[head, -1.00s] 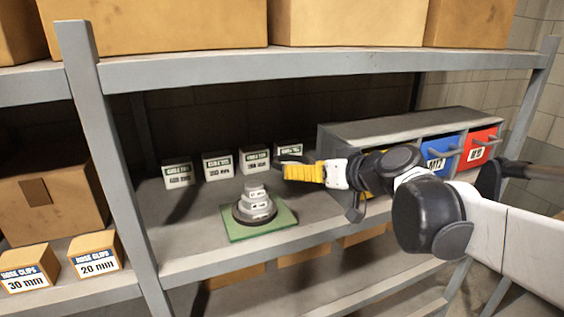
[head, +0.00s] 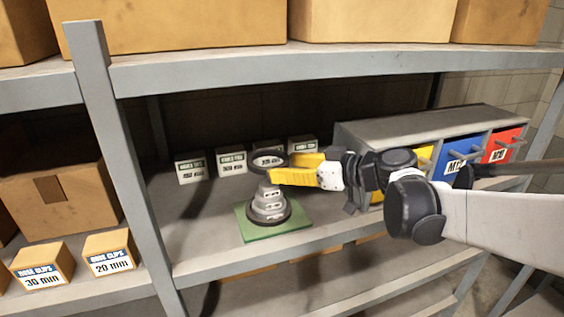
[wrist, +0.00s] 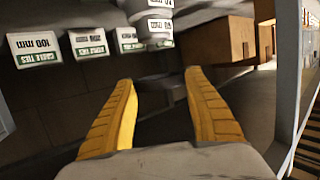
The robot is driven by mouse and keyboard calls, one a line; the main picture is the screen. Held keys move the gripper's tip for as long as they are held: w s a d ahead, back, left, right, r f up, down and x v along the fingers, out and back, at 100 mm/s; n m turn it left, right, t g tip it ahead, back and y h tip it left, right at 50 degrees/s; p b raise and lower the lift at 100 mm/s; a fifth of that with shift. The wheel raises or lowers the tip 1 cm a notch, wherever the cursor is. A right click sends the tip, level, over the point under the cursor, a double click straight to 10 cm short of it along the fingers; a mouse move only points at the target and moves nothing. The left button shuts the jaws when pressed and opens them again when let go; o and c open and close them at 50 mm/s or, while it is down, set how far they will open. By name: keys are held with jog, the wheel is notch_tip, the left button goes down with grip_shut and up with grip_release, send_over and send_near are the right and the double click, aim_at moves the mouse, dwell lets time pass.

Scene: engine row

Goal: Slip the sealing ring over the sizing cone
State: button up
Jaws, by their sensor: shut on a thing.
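The stepped grey sizing cone (head: 268,205) stands upright on a green plate (head: 250,236) on the middle shelf, with a wide black foot. My gripper (head: 281,168) has yellow fingers shut on the dark sealing ring (head: 254,166) by its right side. In the head view the ring is held around the height of the cone's top or just above it. I cannot tell whether it touches the cone.
Several small white-labelled boxes (head: 231,163) stand behind the cone. A grey drawer unit (head: 400,128) with yellow, blue and red fronts is to the right, behind my arm. A shelf post (head: 125,160) stands left. The shelf above (head: 300,65) limits height.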

notch_tip(320, 180, down, 5)
jog(key=b, duration=0.4)
jog(key=shift+f, duration=0.15)
jog(key=o, duration=1.2)
jog(key=shift+o, duration=0.2)
jog(key=shift+d, duration=0.1)
jog(key=v, duration=1.2)
